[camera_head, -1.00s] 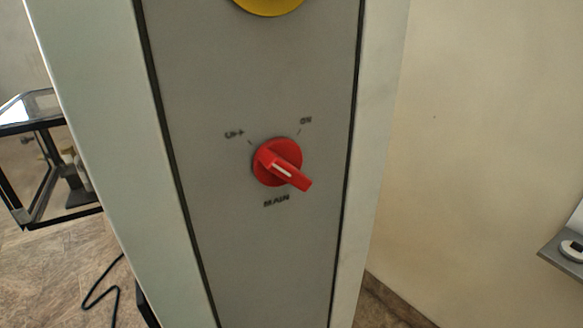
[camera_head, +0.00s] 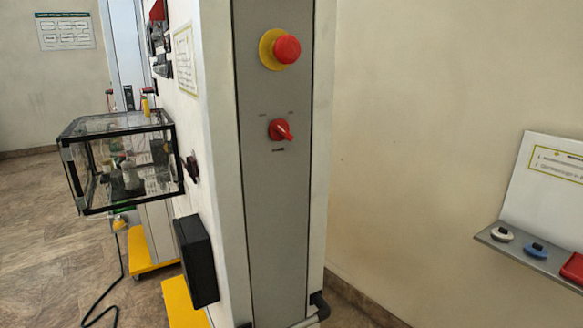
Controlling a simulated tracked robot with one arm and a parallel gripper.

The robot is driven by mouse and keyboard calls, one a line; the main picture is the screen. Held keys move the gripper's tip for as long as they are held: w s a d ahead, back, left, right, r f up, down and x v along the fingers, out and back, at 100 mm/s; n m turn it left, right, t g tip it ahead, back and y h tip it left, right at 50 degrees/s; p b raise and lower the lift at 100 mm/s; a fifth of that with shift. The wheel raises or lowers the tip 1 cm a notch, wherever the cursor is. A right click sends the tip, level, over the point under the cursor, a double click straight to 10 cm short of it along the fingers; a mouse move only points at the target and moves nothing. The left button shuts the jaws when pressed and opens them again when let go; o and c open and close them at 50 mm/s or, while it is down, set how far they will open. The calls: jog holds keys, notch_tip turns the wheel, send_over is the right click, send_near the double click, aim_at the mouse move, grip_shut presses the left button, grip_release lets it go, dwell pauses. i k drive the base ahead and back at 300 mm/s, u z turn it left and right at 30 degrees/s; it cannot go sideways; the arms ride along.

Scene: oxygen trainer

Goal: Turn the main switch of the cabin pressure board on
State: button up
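The main switch (camera_head: 280,130) is a red rotary knob on the narrow grey end panel (camera_head: 277,220) of the cabin pressure board. Its handle slants from upper left to lower right, with the upper-left end on the side of the left mark. Small marks sit above it at left and right, with a label below; they are too blurred to read now. My gripper is not in view, and nothing is seen touching the switch.
A red emergency button on a yellow base (camera_head: 282,49) sits above the switch. A glass case (camera_head: 122,160) and a black box (camera_head: 196,261) stick out at left. At right, a wall shelf (camera_head: 520,250) holds small items. The space before the panel looks clear.

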aim_at(279, 129)
jog(key=u, duration=0.55)
jog(key=k, duration=0.15)
jog(key=z, duration=1.25)
jog(key=i, duration=1.1)
jog(key=u, duration=0.05)
